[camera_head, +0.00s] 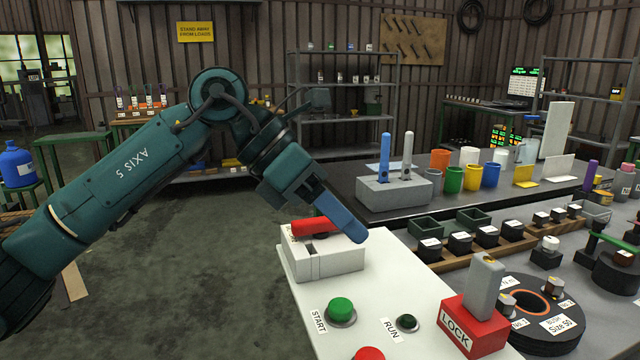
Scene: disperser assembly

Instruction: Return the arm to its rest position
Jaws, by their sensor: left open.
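My left arm (120,165), dark teal and marked AXIS 5, comes in from the left, bends at a round joint and slopes down to the right. My left gripper (345,217) is open, with a blue finger showing over the white switch box (325,262). The other finger cannot be made out. The red handle (314,226) on the box lies just behind and left of the blue finger. Whether they touch cannot be told. No held object shows. My right gripper is not in view.
The white panel (400,265) has a green START button (341,309), a RUN button (407,321) and a red LOCK block (474,330). A dark bench (480,205) with coloured cups stands behind. Shelves (335,115) line the wall. Open floor (200,290) lies below my arm.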

